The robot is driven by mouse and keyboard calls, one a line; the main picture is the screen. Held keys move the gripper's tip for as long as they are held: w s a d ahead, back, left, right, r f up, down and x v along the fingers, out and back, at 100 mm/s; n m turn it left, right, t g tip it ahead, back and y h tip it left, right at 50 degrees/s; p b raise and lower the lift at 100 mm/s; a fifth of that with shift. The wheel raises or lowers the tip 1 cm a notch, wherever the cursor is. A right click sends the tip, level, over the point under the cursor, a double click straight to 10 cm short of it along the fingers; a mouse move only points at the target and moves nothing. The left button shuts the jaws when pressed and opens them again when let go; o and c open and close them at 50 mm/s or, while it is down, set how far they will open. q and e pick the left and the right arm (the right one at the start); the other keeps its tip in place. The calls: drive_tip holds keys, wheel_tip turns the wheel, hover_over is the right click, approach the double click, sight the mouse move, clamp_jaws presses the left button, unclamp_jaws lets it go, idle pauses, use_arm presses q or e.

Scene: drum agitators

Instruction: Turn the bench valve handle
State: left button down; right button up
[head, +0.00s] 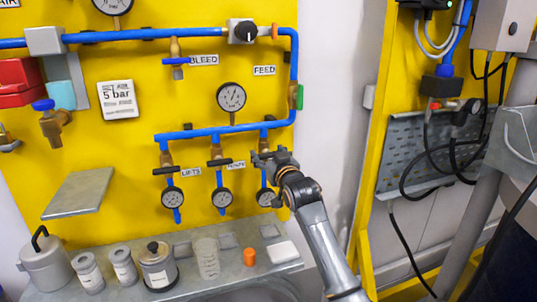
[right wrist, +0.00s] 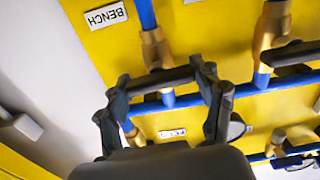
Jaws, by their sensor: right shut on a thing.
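The bench valve has a brass body (right wrist: 155,48) on a blue drop pipe and a dark bar handle (right wrist: 160,80). A white BENCH label (right wrist: 105,17) is beside it, upside down in the right wrist view. My right gripper (head: 267,156) is at the rightmost of three lower valves in the head view and hides most of its handle. In the right wrist view its two fingers close on the bar from both ends. The bar lies roughly crosswise to its pipe. My left gripper is not in view.
The LIFTS valve handle (head: 170,170) and the middle valve handle (head: 220,163) are close on the left, with gauges below. A blue manifold pipe (head: 225,131) runs just above. A grey shelf (head: 215,277) below holds a clear beaker (head: 207,258), an orange cap (head: 249,256) and several containers.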

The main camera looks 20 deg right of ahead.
drive_tip(key=shift+m, duration=0.4)
drive_tip(key=o, duration=1.2)
drive_tip(key=shift+c, duration=0.2)
drive_tip(key=s, duration=1.2)
drive_tip(key=shift+d, duration=0.2)
